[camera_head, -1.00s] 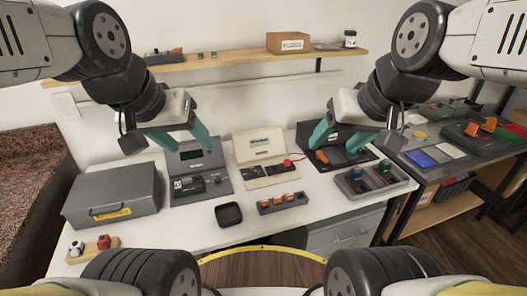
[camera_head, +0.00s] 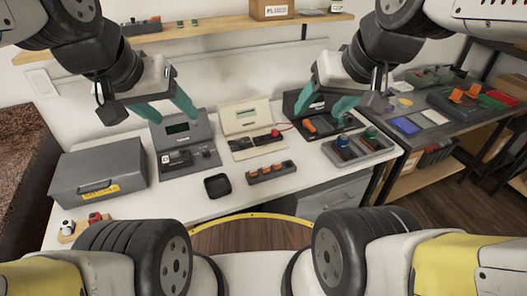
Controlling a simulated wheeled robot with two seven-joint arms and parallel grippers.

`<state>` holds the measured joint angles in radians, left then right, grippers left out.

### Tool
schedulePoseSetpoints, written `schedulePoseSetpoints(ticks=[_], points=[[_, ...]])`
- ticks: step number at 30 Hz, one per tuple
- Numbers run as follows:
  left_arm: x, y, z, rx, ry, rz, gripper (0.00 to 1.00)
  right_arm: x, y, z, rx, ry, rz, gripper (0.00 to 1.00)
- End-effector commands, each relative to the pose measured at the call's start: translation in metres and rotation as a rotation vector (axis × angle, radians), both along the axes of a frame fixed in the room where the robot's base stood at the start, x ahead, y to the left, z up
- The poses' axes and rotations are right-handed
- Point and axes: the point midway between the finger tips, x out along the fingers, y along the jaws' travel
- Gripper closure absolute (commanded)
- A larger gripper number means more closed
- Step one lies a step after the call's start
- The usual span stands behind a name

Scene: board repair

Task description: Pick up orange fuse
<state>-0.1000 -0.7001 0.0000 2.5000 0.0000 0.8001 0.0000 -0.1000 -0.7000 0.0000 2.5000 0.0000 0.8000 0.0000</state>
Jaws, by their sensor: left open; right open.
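Another orange piece (camera_head: 309,125) lies in the open black case at the right; I cannot tell from this view which is the orange fuse. My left gripper (camera_head: 150,108) is open and empty, its teal fingers apart above the table's back left. My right gripper (camera_head: 322,106) is open and empty in front of the black case, partly covering it. Neither gripper touches an orange piece.
A grey toolbox (camera_head: 98,178) stands left, with a grey device (camera_head: 182,150) and a cream case (camera_head: 252,130) beside it. A small black tray (camera_head: 217,186) is left of the fuse block. A grey holder (camera_head: 358,150) has blue and green knobs.

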Motion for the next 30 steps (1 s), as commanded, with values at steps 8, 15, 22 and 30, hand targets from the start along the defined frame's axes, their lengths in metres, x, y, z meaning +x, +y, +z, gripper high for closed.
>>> schedulePoseSetpoints(ticks=[8, 15, 22, 30], points=[[0.0, 0.0, 0.0, 0.0, 0.0, 0.0, 0.42, 0.018, 0.003, -0.005, -0.01, 0.039, 0.014, 0.69], [0.0, 0.0, 0.0, 0.0, 0.0, 0.0, 0.42, 0.083, 0.016, -0.04, -0.057, 0.169, 0.064, 0.69], [0.0, 0.0, 0.0, 0.0, 0.0, 0.0, 0.42, 0.145, 0.038, -0.102, -0.119, 0.293, 0.12, 0.69], [0.0, 0.0, 0.0, 0.0, 0.0, 0.0, 0.42, 0.194, 0.068, -0.206, -0.205, 0.432, 0.197, 0.69]])
